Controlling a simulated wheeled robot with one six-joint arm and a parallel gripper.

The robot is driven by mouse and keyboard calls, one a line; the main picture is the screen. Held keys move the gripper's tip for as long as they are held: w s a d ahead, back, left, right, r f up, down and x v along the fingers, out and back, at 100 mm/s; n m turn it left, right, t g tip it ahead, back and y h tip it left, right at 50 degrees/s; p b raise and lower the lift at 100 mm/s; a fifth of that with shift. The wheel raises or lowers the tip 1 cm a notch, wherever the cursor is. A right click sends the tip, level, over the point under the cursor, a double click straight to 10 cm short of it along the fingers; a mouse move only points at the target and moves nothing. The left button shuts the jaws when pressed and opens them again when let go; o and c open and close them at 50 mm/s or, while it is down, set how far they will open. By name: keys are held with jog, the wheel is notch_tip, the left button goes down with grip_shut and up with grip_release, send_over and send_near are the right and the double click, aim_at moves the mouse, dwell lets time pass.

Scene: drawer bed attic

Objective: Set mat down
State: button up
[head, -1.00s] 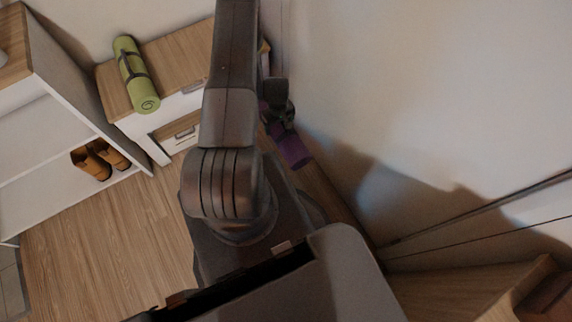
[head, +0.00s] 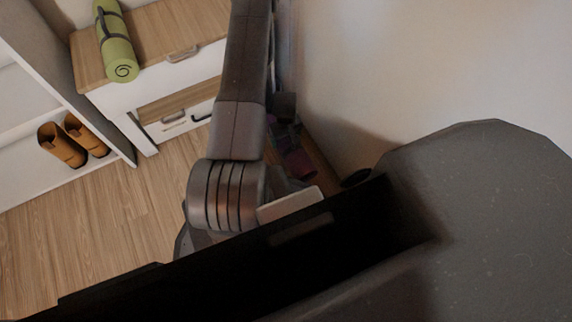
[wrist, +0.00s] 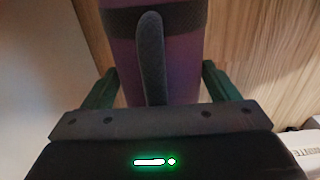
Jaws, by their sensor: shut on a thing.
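A rolled purple mat (wrist: 187,67) with a dark strap fills the upper middle of the wrist view. My gripper (wrist: 160,83) has one finger on each side of it and is shut on it. In the head view the purple mat (head: 294,160) shows small and dark, right of my arm and close to the wall. Its far part is hidden by my arm and gripper. A second rolled mat, green with a dark strap (head: 117,45), lies on top of the wooden-topped drawer unit (head: 165,25) at the upper left.
The drawer unit's lower drawer (head: 175,110) is partly open. A white shelf (head: 50,105) at left holds brown boots (head: 62,146). A plain wall (head: 400,60) stands close on the right. Wooden floor (head: 110,220) is clear at lower left. A white object (wrist: 300,142) shows at the wrist view's lower right.

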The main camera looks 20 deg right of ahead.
notch_tip(320, 180, down, 11)
jog(key=b, duration=0.4)
jog(key=shift+f+b, duration=0.2)
jog(key=shift+b, duration=0.1)
jog(key=o, duration=1.1)
jog(key=shift+r, duration=0.1)
jog(key=shift+o, duration=0.2)
notch_tip(320, 180, up, 12)
jog(key=p, duration=0.5)
jog(key=shift+r, duration=0.15)
